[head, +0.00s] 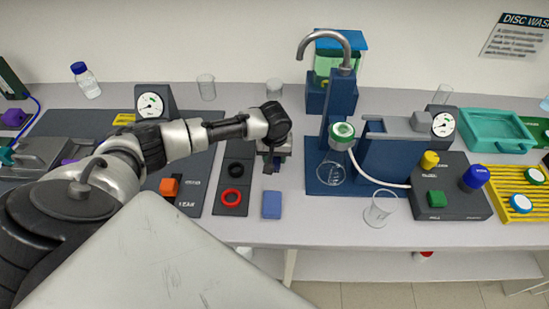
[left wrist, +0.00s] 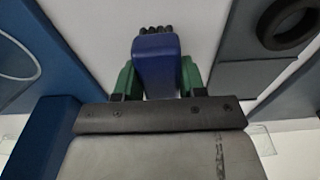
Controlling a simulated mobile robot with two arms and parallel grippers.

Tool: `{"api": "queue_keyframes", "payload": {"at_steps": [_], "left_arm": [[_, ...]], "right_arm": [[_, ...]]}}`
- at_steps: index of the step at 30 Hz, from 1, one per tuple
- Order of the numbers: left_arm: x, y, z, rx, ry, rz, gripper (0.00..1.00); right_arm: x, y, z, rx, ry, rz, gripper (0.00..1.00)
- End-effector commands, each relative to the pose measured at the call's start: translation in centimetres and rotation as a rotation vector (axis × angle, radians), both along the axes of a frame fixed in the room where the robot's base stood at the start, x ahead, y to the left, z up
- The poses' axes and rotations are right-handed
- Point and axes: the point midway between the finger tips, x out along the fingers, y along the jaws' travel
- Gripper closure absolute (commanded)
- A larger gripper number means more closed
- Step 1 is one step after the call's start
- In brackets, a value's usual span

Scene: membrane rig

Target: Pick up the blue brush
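The blue brush (left wrist: 155,62) shows in the left wrist view as a dark blue block with black bristles at its far end. My left gripper (left wrist: 158,80) has a green fingertip against each side of it and looks shut on it. In the head view, my left gripper (head: 272,160) points down over the bench, just right of the dark strip with rings. There the brush is mostly hidden by the gripper and wrist. Whether the brush touches the bench is unclear. My right gripper is in neither view.
A lighter blue pad (head: 271,205) lies in front of the gripper. A dark strip (head: 228,208) with a red and a black ring is on the left. A blue stand (head: 341,105) with a flask (head: 331,172) is on the right. A beaker (head: 380,208) stands near the front edge.

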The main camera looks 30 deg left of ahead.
Motion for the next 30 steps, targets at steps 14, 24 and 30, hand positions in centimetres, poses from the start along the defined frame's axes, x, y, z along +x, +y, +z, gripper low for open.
{"api": "queue_keyframes", "payload": {"at_steps": [14,24,30], "left_arm": [[0.1,0.0,1.7,-0.001,-0.003,-0.001,0.84],[0.1,0.0,8.2,-0.001,-0.004,0.001,0.84],[0.0,0.0,9.9,-0.002,-0.001,0.0,0.84]], "right_arm": [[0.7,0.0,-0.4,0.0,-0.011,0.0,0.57],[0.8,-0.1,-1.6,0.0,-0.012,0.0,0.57],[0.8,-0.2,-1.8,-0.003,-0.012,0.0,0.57]]}}
